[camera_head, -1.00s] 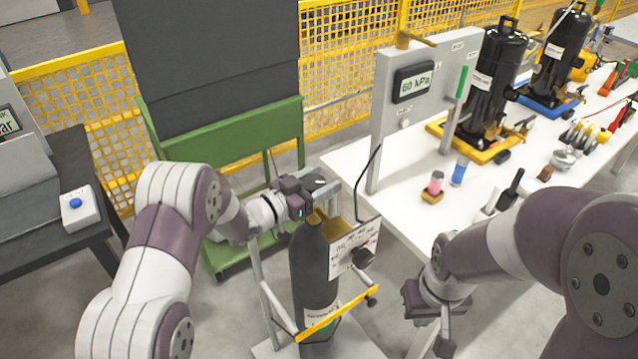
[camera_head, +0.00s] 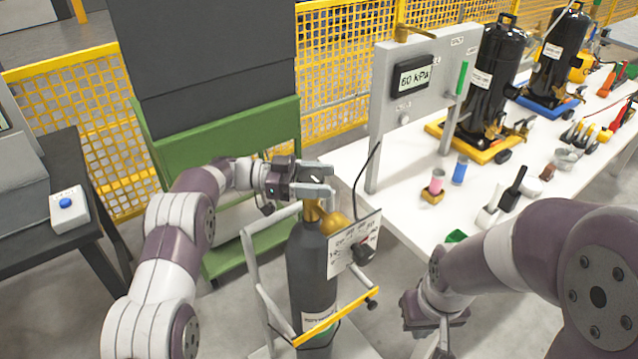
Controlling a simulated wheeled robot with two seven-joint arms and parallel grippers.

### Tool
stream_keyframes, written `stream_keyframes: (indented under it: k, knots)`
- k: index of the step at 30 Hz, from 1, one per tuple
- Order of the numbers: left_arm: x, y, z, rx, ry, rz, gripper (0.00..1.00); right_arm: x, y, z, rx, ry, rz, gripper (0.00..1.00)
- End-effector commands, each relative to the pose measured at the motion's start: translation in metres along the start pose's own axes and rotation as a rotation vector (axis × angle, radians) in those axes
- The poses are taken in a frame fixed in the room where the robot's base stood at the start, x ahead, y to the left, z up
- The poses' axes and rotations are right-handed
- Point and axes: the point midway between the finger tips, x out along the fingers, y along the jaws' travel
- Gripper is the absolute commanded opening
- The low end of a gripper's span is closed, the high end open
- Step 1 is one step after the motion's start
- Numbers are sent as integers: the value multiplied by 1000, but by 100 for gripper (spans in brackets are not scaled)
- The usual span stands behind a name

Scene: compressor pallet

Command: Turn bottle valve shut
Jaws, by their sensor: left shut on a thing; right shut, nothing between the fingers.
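The dark gas bottle (camera_head: 312,270) stands upright in a trolley with a yellow bar, left of the white table. Its brass valve body (camera_head: 333,222) shows at the top, beside a white panel (camera_head: 352,243) with a black knob. My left gripper (camera_head: 328,187) is over the bottle's top, shut on the bottle valve; its fingers hide most of the valve's top. My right gripper (camera_head: 432,325) is shut and empty, low in front of the table and to the right of the bottle.
The white table (camera_head: 400,205) holds a stand with a gauge (camera_head: 413,78) reading 60 kPa, black compressors (camera_head: 493,80) and small tools. A green cart (camera_head: 220,140) stands behind my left arm. A blue-button box (camera_head: 68,207) is at left.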

Motion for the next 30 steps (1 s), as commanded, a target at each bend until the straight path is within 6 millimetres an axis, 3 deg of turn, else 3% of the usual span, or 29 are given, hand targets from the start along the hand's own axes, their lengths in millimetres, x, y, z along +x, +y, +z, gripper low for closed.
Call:
stream_keyframes:
  k: [21,22,24,30]
  knots:
    - [0,2,-1,1,2,77,32,7,0,1,0,0,0,0]
    - [0,2,-1,1,2,76,66,7,0,1,0,0,0,0]
    - [0,2,-1,1,2,76,83,7,0,1,0,0,0,0]
    - [0,1,0,1,2,75,83,7,0,1,0,0,0,0]
